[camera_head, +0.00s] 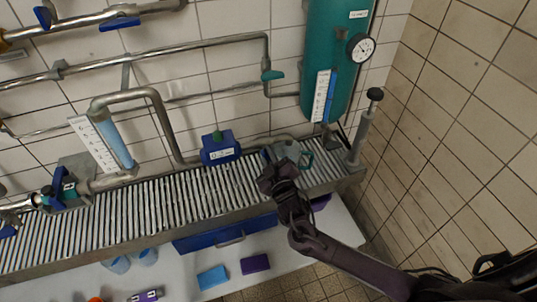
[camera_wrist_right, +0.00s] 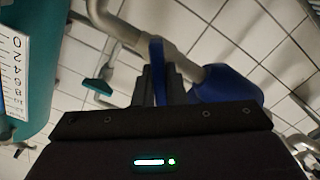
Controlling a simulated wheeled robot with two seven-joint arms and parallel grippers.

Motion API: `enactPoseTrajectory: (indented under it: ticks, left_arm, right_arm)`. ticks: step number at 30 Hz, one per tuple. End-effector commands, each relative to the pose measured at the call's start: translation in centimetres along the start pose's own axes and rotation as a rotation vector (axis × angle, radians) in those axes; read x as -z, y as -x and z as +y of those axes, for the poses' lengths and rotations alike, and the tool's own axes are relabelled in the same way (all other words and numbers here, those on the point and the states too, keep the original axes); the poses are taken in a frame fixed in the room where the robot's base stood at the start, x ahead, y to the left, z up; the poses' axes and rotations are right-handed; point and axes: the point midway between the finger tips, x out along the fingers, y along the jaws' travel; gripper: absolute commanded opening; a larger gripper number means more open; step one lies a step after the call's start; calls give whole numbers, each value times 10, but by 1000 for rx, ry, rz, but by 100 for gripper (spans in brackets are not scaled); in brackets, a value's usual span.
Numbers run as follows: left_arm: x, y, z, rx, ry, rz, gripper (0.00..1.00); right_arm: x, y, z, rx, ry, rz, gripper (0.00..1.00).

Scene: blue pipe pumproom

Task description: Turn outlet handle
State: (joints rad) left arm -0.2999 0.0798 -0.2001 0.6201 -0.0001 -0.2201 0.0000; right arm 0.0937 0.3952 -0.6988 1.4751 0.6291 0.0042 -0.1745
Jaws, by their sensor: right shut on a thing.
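My right gripper (camera_head: 273,174) reaches in from the lower right over the slatted grating, at the low pipe to the right of the blue meter block (camera_head: 221,149). In the right wrist view, the right gripper's dark fingers (camera_wrist_right: 160,84) are shut on a flat blue handle (camera_wrist_right: 157,68), beside a metal pipe. I take this handle to be the outlet handle. The blue block (camera_wrist_right: 226,86) shows close by on the right there. In the head view my gripper hides the handle. My left gripper is out of view.
A teal tank (camera_head: 334,50) with a gauge (camera_head: 361,47) stands behind, to the right. A metal post with a black knob (camera_head: 375,94) rises at the grating's right end. Pipes run along the tiled wall. Blue and purple blocks lie on the white surface below the grating (camera_head: 150,207).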

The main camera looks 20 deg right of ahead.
Motion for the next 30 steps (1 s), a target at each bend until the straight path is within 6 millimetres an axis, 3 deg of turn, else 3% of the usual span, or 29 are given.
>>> enactPoseTrajectory:
  ticks: [9,24,25,30]
  left_arm:
    - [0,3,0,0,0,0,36]
    - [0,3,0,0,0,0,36]
    - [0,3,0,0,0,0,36]
    - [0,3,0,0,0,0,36]
  right_arm:
    - [0,0,-1,0,108,0,0]
    - [0,0,-1,0,125,0,0]
    - [0,0,-1,0,125,0,15]
    - [0,0,-1,0,124,0,33]
